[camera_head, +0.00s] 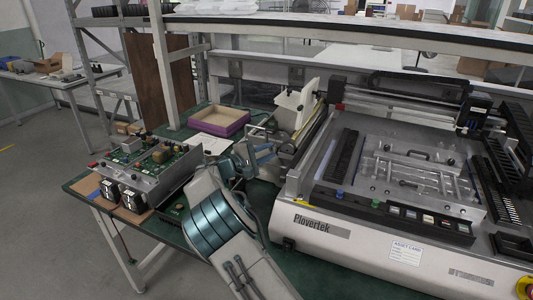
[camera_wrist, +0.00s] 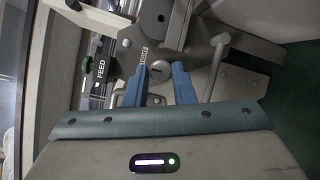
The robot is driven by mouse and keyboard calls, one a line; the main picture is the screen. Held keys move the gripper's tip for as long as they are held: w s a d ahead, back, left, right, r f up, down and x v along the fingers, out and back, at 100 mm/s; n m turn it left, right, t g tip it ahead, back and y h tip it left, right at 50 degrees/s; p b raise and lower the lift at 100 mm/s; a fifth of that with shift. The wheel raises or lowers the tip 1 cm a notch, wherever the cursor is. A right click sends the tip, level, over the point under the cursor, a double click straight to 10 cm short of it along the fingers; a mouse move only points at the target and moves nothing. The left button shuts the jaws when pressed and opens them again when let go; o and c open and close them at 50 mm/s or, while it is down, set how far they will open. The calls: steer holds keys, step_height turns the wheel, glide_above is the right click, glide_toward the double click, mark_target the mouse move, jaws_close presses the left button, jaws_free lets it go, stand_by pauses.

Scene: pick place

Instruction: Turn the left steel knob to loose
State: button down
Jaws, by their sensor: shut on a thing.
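A round steel knob (camera_wrist: 160,70) with a slot across its face sits on a grey plate in the wrist view. A small label (camera_wrist: 144,56) is beside it, its word hard to read. My gripper (camera_wrist: 159,77) has its blue fingers on either side of this knob and is shut on it. In the head view my gripper (camera_head: 251,160) is at the left end of the large machine (camera_head: 340,232), and the knob is hidden there. I cannot see a second steel knob clearly.
A green knob (camera_wrist: 87,65) stands near a FEED label (camera_wrist: 100,72). On the green table are a purple tray (camera_head: 220,131) and a metal box with circuit boards (camera_head: 150,178), left of my arm. A shelf (camera_head: 330,28) spans above.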

steer(key=shift+f+n, duration=0.2)
steer(key=shift+n, duration=0.3)
stand_by(0.3)
steer(key=c, duration=1.2)
jaws_free()
steer(key=shift+a, duration=0.1)
steer(key=shift+c, duration=0.2)
steer(key=shift+s, duration=0.1)
steer(key=b+v, duration=0.1)
steer(key=v, duration=1.2)
steer(key=shift+s+a+f, duration=0.25)
steer(key=shift+a+f, duration=0.05)
steer(key=shift+f, duration=0.05)
